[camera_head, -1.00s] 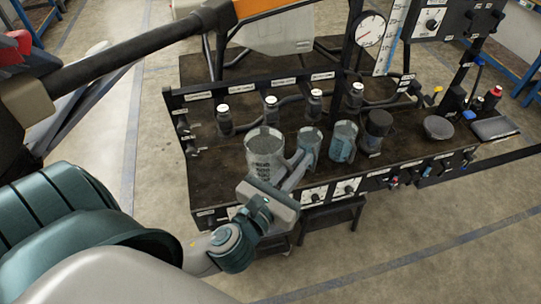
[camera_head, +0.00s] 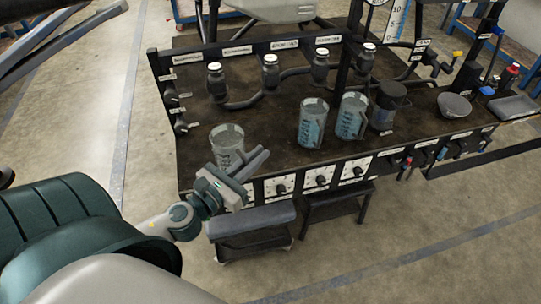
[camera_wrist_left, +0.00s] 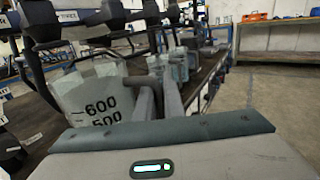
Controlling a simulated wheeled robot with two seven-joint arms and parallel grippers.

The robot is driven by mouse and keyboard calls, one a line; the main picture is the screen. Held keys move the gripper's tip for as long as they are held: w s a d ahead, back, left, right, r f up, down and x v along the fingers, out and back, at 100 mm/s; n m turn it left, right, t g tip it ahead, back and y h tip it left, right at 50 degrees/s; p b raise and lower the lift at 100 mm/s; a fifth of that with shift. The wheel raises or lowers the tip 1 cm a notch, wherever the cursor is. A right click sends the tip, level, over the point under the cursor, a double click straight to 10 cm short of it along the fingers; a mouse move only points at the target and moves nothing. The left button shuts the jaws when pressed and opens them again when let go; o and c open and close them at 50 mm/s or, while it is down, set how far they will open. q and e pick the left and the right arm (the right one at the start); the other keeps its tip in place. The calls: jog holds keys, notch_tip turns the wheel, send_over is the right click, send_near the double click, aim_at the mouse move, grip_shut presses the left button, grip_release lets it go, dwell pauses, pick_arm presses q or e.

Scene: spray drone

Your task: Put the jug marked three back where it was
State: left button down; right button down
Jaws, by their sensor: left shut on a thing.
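A clear graduated jug (camera_head: 226,143) is at the left front of the dark bench (camera_head: 265,142), roughly upright. It also shows close up in the left wrist view (camera_wrist_left: 92,92), with 600 and 500 printed on its side. My left gripper (camera_head: 255,162) is shut at the jug's right side, seemingly on its handle; the grip itself is partly hidden. I cannot tell whether the jug's base touches the bench. Two similar jugs with bluish contents, one (camera_head: 312,124) and another (camera_head: 351,116), stand further right. No number three is readable on any jug. My right gripper is out of view.
A dark-topped container (camera_head: 388,106) and a grey bowl (camera_head: 455,105) stand right of the jugs. Several white-capped bottles (camera_head: 270,72) line the back rail with hoses. Bare bench lies between the held jug and the other jugs.

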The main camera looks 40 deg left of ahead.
pick_arm(q)
jog(key=shift+s+a+f, duration=0.1)
jog(key=shift+a+f, duration=0.5)
jog(key=shift+f, duration=0.25)
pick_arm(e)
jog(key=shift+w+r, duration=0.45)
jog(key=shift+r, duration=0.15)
